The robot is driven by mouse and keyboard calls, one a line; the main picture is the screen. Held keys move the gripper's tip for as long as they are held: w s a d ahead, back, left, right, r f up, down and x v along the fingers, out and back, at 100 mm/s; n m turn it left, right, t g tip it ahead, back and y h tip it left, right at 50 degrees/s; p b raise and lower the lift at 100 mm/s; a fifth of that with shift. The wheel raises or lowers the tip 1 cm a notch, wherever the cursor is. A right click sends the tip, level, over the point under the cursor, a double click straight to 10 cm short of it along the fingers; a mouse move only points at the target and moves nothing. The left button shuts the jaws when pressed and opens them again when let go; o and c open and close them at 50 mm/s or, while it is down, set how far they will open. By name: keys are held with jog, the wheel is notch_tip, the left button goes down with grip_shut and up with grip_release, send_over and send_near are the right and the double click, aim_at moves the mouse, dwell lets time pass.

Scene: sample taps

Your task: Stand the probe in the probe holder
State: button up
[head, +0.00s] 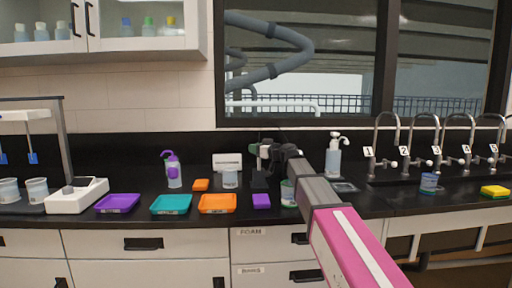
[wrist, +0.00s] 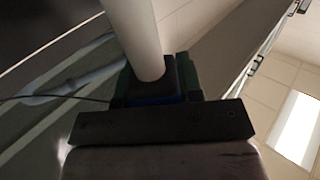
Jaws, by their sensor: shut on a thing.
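My gripper (head: 266,151) is raised above the back of the counter, left of the soap bottle. In the wrist view, the gripper (wrist: 155,85) is shut on a pale grey cylinder, which appears to be the probe (wrist: 136,38). A dark block and green-edged parts show around its near end.
A beaker (head: 230,179) stands left of the black stand, with a white box (head: 227,161) behind it. A purple block (head: 261,201) and a green-labelled jar (head: 288,193) are in front. Orange (head: 217,204), teal (head: 171,205) and purple (head: 118,203) trays lie left. Numbered taps (head: 374,150) stand right.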

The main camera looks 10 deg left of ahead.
jog(key=shift+f, duration=1.3)
jog(key=o, duration=1.6)
jog(key=shift+d, duration=0.15)
jog(key=shift+r+v, duration=0.15)
jog(key=shift+v, duration=0.8)
jog(key=shift+r+v, duration=0.2)
jog(key=shift+v, duration=0.75)
jog(key=shift+r+v, duration=0.15)
jog(key=shift+v, duration=0.8)
jog(key=shift+s, duration=0.1)
